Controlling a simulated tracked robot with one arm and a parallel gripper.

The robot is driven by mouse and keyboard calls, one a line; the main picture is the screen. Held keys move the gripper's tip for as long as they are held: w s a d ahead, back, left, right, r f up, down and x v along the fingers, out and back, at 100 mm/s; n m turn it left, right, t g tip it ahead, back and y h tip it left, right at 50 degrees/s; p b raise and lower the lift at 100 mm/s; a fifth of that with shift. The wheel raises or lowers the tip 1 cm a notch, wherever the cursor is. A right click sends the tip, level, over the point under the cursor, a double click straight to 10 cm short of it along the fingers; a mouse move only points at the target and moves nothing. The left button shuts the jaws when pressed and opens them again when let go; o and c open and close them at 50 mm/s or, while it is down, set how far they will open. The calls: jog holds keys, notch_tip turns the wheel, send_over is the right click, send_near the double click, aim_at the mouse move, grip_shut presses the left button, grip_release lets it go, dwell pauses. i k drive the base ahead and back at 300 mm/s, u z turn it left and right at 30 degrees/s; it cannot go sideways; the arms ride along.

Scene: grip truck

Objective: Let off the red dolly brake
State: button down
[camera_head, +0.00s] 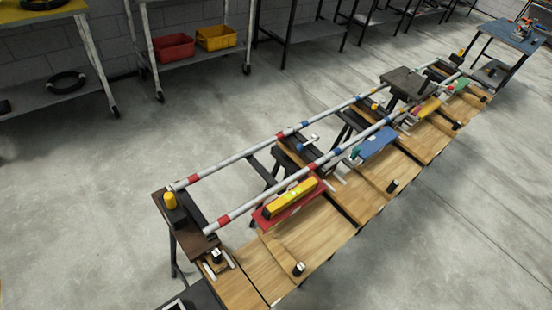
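A red dolly (270,217) sits against the near rail at lower middle, with a yellow bar-shaped block, probably a spirit level (292,198), on top of it. The track has two pale rails (262,158) with red and blue bands. My gripper is not in view, so its state and distance from the dolly do not show.
A blue dolly (376,145) and an orange one (428,108) stand farther along the rail. Wooden boards (300,235) with dark knobs lie along the near side. A shelf with a red bin (174,48) and a yellow bin (216,38) stands behind. The floor at right is clear.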

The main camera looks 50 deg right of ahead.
aim_at(434, 85)
jog(key=z, duration=2.25)
jog(key=i, duration=0.55)
jog(key=z, duration=0.9)
jog(key=i, duration=2.55)
jog(key=u, duration=0.9)
jog(key=i, duration=0.8)
jog(key=u, duration=0.65)
